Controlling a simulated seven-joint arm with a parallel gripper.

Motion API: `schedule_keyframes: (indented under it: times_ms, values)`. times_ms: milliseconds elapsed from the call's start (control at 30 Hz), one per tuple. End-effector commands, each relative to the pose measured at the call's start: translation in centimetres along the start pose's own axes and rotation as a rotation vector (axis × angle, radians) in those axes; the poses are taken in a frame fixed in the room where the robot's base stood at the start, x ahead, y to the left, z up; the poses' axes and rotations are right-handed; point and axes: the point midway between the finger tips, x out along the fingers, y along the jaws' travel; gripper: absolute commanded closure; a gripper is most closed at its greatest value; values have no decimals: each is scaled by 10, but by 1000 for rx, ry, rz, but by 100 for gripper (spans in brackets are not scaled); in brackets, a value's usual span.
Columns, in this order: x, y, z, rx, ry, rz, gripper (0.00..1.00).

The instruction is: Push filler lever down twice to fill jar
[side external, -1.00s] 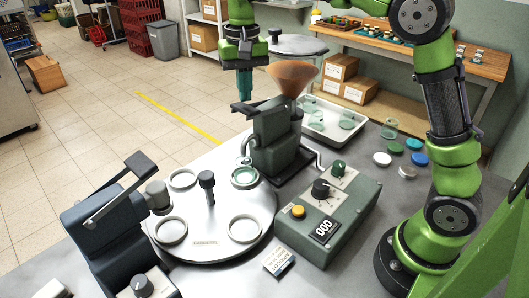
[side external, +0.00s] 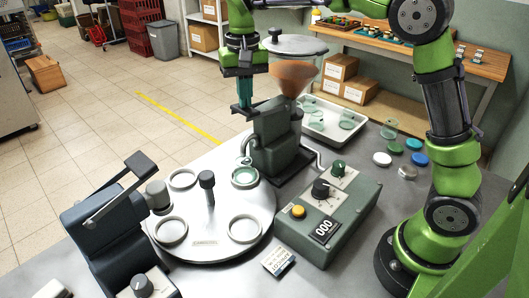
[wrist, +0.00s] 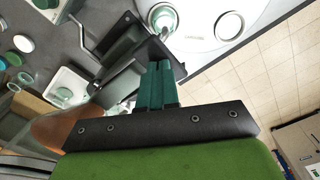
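The filler (side external: 275,138) is a dark grey machine with a copper hopper (side external: 292,76) on top. Its dark lever (side external: 240,109) sticks out to the left near the top. My gripper (side external: 245,104) points straight down over the lever, with its teal fingers together and nothing seen between them. The fingertips are at or very near the lever; contact is unclear. In the wrist view the fingers (wrist: 157,72) end against the dark lever. A glass jar (side external: 245,177) sits in the turntable (side external: 205,247) beside the filler and also shows in the wrist view (wrist: 163,18).
A control box (side external: 345,215) with a display reading 000 stands at the front right. A dark press (side external: 115,235) stands at the left. A white tray of jars (side external: 345,130) and several lids (side external: 396,147) lie behind and right. Other turntable rings look empty.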

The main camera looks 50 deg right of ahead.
Motion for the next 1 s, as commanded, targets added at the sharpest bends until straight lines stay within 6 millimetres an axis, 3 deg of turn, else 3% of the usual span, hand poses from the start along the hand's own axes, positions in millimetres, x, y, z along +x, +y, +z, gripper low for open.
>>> schedule_keyframes:
  times_ms: [1000]
  values:
    - [34, -1, 1, 1, 0, 5, 100]
